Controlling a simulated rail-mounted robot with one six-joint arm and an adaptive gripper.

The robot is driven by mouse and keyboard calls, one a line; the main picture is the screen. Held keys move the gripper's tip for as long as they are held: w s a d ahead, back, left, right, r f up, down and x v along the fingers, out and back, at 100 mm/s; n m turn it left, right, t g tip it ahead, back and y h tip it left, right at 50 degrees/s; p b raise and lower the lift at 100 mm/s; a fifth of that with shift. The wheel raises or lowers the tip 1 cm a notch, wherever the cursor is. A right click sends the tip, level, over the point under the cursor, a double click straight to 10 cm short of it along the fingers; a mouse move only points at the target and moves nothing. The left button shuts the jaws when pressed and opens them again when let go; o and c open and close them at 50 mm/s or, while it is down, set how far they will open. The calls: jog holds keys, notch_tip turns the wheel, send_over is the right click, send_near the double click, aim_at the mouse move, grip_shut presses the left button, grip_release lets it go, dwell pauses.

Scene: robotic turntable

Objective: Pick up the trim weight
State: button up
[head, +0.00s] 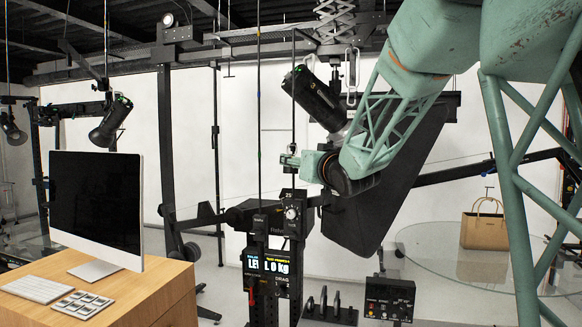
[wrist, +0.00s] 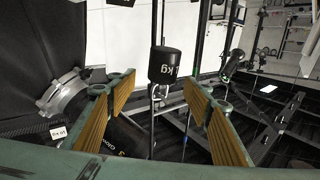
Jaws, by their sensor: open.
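A black cylindrical weight (wrist: 165,65) marked "kg" shows in the wrist view, its lettering upside down. A metal ring or hook is at its lower end in the picture, beside thin dark rods. I take it to be the trim weight; I cannot pick it out surely in the head view. My gripper (wrist: 159,84) is open, with one tan-padded finger on each side of the weight's ring in the picture. No contact shows, and the depth between them is unclear. In the head view my gripper (head: 290,160) is beside the thin vertical rods, above the black rig.
The black rig (head: 267,262) with a lit display stands below my gripper. A black studio lamp (head: 314,98) and a large dark panel (head: 385,185) are close behind my arm. A wooden desk with a monitor (head: 96,207) stands left; a round glass table with a bag (head: 484,230) stands right.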

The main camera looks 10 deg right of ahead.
jog(key=shift+w, duration=0.1)
jog(key=shift+w+a+f+p, duration=0.15)
jog(key=shift+w+a, duration=0.1)
jog(key=shift+w, duration=0.55)
jog(key=shift+w+a+p, duration=0.15)
jog(key=shift+w+a, duration=0.1)
jog(key=shift+w, duration=0.5)
jog(key=shift+w+a, duration=0.1)
jog(key=shift+w, duration=0.8)
jog(key=shift+c, duration=0.4)
jog(key=c, duration=1.3)
jog(key=shift+c, duration=0.7)
jog(key=shift+r, duration=0.25)
jog(key=shift+s+a+r, duration=0.3)
jog(key=shift+s+r, duration=0.3)
jog(key=shift+s, duration=0.05)
jog(key=s+a+r, duration=0.2)
jog(key=s+r, duration=0.1)
jog(key=s, duration=0.2)
jog(key=s+a+r+b, duration=0.1)
jog(key=s+a+r, duration=0.2)
jog(key=s, duration=0.3)
jog(key=shift+a+r, duration=0.3)
